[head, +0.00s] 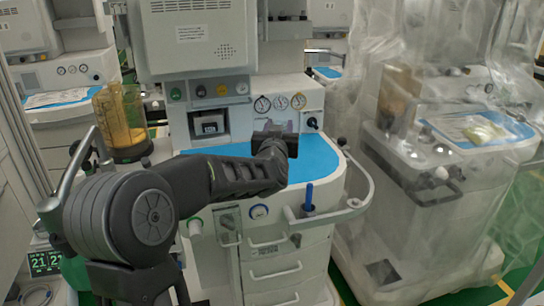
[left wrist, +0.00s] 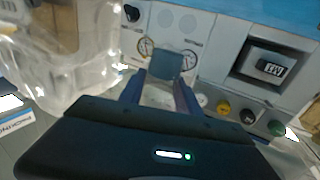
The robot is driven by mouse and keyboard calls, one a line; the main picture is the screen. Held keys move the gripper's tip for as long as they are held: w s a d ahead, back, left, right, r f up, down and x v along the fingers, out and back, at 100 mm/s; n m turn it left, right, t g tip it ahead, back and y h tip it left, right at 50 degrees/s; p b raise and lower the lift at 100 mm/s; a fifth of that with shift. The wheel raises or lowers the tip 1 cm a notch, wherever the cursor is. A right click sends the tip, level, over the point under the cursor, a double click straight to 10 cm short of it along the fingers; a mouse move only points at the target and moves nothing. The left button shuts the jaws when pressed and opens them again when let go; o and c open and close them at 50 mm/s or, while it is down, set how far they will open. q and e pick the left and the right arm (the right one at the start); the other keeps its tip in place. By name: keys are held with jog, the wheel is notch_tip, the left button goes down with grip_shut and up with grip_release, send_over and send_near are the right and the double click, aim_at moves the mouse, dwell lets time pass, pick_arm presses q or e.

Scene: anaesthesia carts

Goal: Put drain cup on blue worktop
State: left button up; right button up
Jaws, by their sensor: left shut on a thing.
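My left gripper (head: 278,138) is over the back part of the blue worktop (head: 318,162), in front of the cart's gauges. In the left wrist view its two fingers (left wrist: 159,88) are shut on a small, greyish, see-through piece (left wrist: 167,64), which I take to be the drain cup. In the head view the gripper body and arm mostly hide the cup. I cannot tell whether the cup touches the worktop. My right gripper is not in view.
An amber canister (head: 120,122) stands left of the gripper. Round gauges (head: 281,102) are behind it. A white rail (head: 362,190) curves around the worktop's right side. A plastic-covered cart (head: 430,160) stands at the right. The worktop's front right is bare.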

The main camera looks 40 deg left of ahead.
pick_arm(q)
jog(key=shift+f, duration=1.1)
jog(key=shift+f+b, duration=0.7)
jog(key=shift+f, duration=1.8)
jog(key=shift+f, duration=0.1)
jog(key=shift+f, duration=0.15)
jog(key=o, duration=1.3)
jog(key=shift+r, duration=0.3)
jog(key=v, duration=1.2)
jog(key=shift+f, duration=0.1)
